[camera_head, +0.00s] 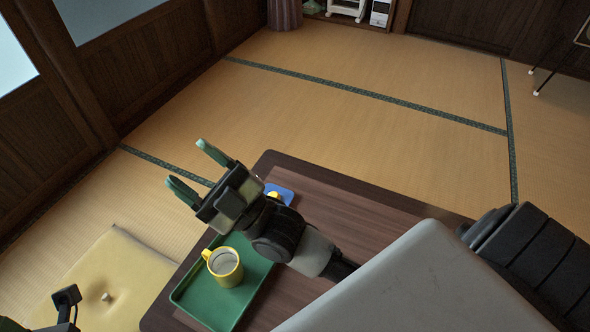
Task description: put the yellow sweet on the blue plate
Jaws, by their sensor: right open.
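The blue plate (286,191) lies near the far left edge of the dark wooden table, partly hidden behind my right wrist. A small yellow thing, which looks like the yellow sweet (274,195), shows against the plate; it appears to rest on it, but my wrist hides part of that spot. My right gripper (187,162) is open and empty, its two green-tipped fingers apart and pointing to the upper left, past the table's edge and away from the plate. A black part, seemingly of my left gripper (67,298), shows at the lower left; its fingers are not clear.
A green tray (215,312) with a yellow mug (224,265) on it stands on the low table (350,205), left of my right forearm. A pale yellow cushion (115,270) lies on the tatami at left. The tatami beyond the table is clear.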

